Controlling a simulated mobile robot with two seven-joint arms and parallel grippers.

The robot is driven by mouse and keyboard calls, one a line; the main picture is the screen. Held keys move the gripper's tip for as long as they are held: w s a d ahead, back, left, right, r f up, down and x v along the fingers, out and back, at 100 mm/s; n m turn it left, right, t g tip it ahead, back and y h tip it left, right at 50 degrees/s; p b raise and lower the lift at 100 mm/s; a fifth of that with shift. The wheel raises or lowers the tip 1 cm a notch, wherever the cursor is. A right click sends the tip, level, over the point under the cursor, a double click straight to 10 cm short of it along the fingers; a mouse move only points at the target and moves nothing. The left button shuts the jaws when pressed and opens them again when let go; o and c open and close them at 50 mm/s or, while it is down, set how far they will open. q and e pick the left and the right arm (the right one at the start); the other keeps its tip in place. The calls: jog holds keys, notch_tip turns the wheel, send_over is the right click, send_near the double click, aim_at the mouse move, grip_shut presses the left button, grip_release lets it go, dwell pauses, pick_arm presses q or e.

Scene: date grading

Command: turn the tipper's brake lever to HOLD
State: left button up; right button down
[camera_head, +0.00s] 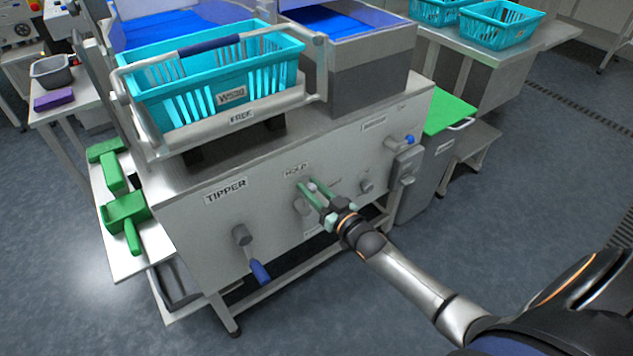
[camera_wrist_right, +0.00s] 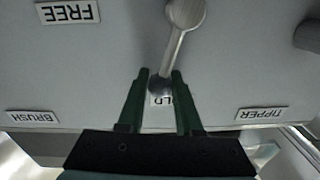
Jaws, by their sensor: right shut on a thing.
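The tipper's brake lever (camera_wrist_right: 176,48) is a grey metal arm with a dark round knob, on the front panel (camera_head: 281,200). My right gripper (camera_head: 309,187) is at its knob; in the wrist view the green fingertips (camera_wrist_right: 160,84) are shut on the knob from both sides. The wrist picture is upside down. There, the knob lies over the HOLD label (camera_wrist_right: 167,100) and partly hides it. The FREE label (camera_wrist_right: 67,12) stands apart, off to the side of the pivot. The HOLD label (camera_head: 296,170) also shows just above the fingers in the head view. My left gripper is out of view.
A blue-handled crank (camera_head: 259,271) sticks out at the panel's lower left, near the TIPPER label (camera_head: 226,191). A small blue-tipped lever (camera_head: 409,139) is at the right. A turquoise basket (camera_head: 200,88) sits in the frame above. The floor in front is clear.

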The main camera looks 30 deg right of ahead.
jog(key=shift+a+r+n, duration=0.2)
jog(key=shift+a+n, duration=0.1)
jog(key=shift+n, duration=0.1)
jog(key=shift+s+a+n+p, duration=0.1)
jog(key=shift+a+n+p, duration=0.65)
jog(key=shift+n, duration=0.45)
jog(key=shift+a, duration=0.1)
jog(key=c, duration=0.6)
grip_release()
jog(key=s, duration=0.4)
jog(key=s+d+p, duration=0.1)
jog(key=s, duration=0.3)
jog(key=s+p, duration=0.1)
jog(key=s, duration=0.3)
jog(key=shift+s+d, duration=0.2)
jog(key=shift+d, duration=0.05)
